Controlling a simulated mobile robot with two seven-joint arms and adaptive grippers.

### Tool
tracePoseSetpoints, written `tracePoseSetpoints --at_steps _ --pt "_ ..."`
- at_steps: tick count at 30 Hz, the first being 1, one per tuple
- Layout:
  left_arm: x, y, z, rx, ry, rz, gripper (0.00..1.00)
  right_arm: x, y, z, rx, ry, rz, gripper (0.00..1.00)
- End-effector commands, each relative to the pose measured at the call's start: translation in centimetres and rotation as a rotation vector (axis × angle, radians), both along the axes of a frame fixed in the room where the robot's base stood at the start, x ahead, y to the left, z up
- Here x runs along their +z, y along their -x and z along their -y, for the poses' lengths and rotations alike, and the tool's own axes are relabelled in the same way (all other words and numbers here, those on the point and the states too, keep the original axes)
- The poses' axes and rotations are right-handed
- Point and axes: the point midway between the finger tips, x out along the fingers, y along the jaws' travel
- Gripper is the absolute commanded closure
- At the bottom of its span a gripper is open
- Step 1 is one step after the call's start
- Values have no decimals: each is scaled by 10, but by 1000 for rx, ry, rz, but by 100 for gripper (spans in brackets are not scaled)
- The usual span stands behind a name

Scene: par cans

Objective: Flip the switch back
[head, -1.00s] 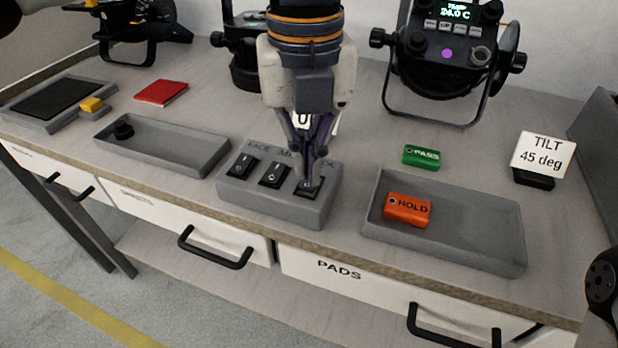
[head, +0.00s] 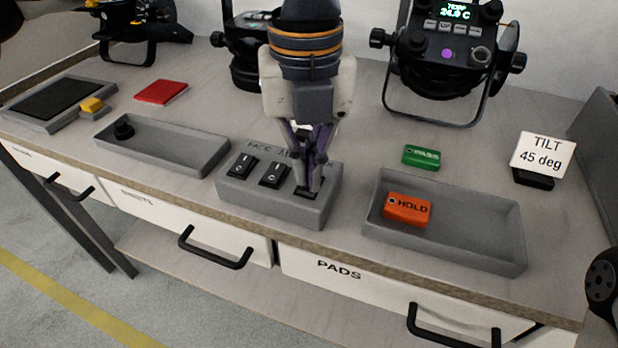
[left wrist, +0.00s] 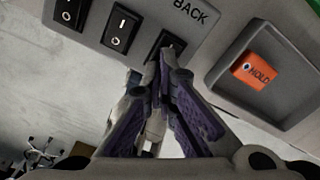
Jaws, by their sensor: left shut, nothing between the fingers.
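A grey switch box (head: 236,193) with three black rocker switches sits near the bench's front edge. The back switch (left wrist: 173,43) is the one beside the word BACK in the left wrist view. It is the rightmost switch in the head view (head: 304,194), mostly covered by my gripper. My left gripper (head: 314,186) is shut and empty, pointing down, with its tips at this switch. In the left wrist view its fingertips (left wrist: 164,57) appear on or just above the rocker, hiding part of its mark. My right gripper is not in view.
A grey tray (head: 470,245) holding an orange HOLD tag (head: 407,209) stands right of the box. A green tag (head: 421,156) lies behind it. Another tray (head: 190,160) stands left. Lamps (head: 447,60) stand at the back. A TILT card (head: 541,155) is at right.

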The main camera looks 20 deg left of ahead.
Motion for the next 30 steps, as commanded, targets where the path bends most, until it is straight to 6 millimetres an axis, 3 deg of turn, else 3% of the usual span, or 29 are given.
tracePoseSetpoints --at_steps 30 --pt "-11 0 0 0 0 1 100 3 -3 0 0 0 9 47"
